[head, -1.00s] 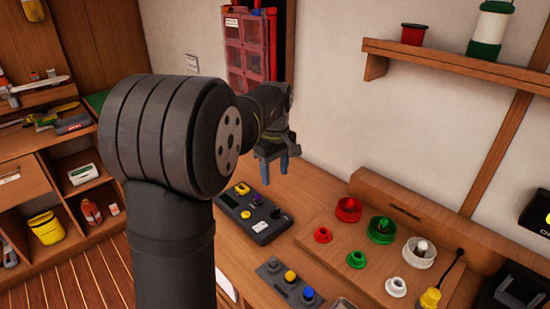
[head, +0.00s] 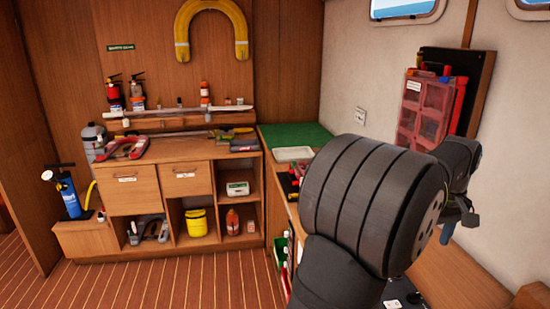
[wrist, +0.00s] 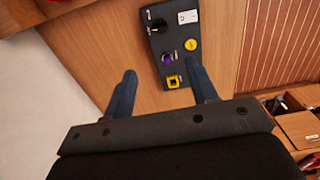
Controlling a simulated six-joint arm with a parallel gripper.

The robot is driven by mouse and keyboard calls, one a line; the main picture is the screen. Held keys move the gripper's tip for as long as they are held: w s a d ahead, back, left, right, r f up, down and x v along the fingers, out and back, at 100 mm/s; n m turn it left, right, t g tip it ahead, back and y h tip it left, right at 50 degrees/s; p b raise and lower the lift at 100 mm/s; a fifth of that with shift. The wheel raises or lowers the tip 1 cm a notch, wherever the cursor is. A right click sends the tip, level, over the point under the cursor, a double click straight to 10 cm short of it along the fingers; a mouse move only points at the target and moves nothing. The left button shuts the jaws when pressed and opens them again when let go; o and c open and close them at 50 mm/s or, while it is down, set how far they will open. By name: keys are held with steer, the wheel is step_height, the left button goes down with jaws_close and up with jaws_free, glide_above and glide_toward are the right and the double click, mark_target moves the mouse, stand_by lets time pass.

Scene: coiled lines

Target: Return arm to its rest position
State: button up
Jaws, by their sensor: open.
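My gripper (wrist: 162,92) is open and empty in the wrist view, its two blue fingers spread apart above the wooden bench. A dark control panel (wrist: 177,50) with a yellow button, a purple knob and a yellow square switch lies beyond the fingertips. In the head view my gripper (head: 447,232) is at the right, largely hidden behind my own arm, with one blue finger showing. The arm is bent, with its large dark joint in front of the bench.
A red organiser case (head: 425,110) hangs on the wall close to my gripper. A green mat (head: 293,137) and a white tray (head: 293,154) lie on the bench's far end. A wooden cabinet (head: 160,180) stands at the left; the plank floor (head: 170,285) before it is clear.

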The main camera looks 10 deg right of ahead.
mark_target(414, 294)
step_height(414, 294, down, 18)
steer(key=shift+r, duration=0.25)
stand_by(0.3)
steer(key=shift+r, duration=0.15)
step_height(414, 294, up, 17)
step_height(414, 294, down, 17)
steer(key=shift+f, duration=0.15)
steer(key=m, duration=1.2)
steer(key=shift+r, duration=1.8)
steer(key=shift+o, duration=0.5)
